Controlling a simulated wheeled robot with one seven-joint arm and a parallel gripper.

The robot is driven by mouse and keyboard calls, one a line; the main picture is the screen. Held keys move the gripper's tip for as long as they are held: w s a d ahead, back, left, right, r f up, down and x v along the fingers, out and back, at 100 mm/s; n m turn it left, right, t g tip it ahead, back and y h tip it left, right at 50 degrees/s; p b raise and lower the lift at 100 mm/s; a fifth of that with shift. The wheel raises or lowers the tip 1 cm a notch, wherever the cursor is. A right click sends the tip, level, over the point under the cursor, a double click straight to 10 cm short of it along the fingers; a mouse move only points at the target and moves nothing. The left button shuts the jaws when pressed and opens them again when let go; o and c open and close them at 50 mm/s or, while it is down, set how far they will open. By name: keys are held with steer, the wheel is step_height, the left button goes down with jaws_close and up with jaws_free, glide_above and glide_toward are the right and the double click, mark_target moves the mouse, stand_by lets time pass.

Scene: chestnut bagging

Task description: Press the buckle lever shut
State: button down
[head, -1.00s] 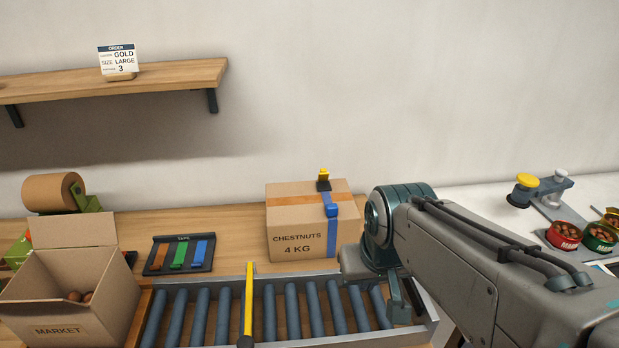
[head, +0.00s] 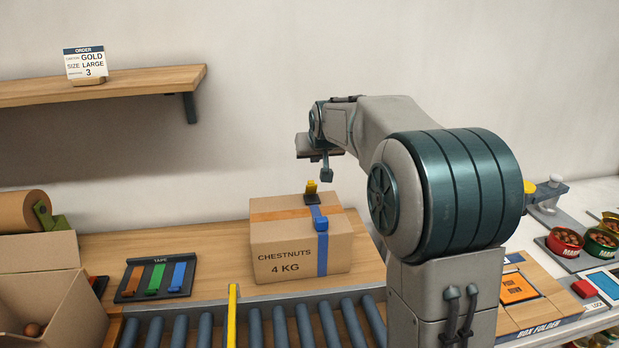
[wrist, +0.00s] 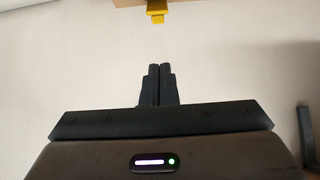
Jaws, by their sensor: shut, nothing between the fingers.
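The chestnuts box (head: 286,267) stands closed on the wooden counter, with orange tape across it and a blue strap over its top and front. The yellow buckle lever (head: 311,187) stands up from a dark buckle base (head: 312,198) on the box top. In the wrist view the yellow lever (wrist: 155,14) shows at the top edge, ahead of the fingertips and apart from them. My gripper (head: 326,177) hangs just above the box top, slightly right of the lever. Its fingers (wrist: 158,72) are together and empty.
A roller conveyor (head: 265,325) with a yellow bar (head: 232,315) runs in front of the box. A tape rack (head: 155,278) lies to its left, beside an open carton (head: 45,290). A shelf (head: 120,82) hangs at upper left. The box folder (head: 545,325) is at right.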

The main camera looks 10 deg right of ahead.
mark_target(310, 181)
steer(key=w, duration=0.3)
steer(key=shift+f+t, duration=0.15)
steer(key=shift+t, duration=0.15)
steer(key=w+f, duration=0.1)
steer(key=f, duration=0.1)
steer(key=w+f+p, duration=0.1)
steer(key=w+f, duration=0.1)
steer(key=f, duration=0.1)
steer(key=w+f, duration=0.2)
steer(key=shift+f, duration=0.35)
steer(key=shift+s+f+p, duration=0.35)
steer(key=shift+s+f, duration=0.1)
steer(key=shift+s, duration=0.2)
steer(key=shift+a+f+b, duration=0.1)
steer(key=shift+f+b, duration=0.05)
steer(key=shift+b, duration=0.2)
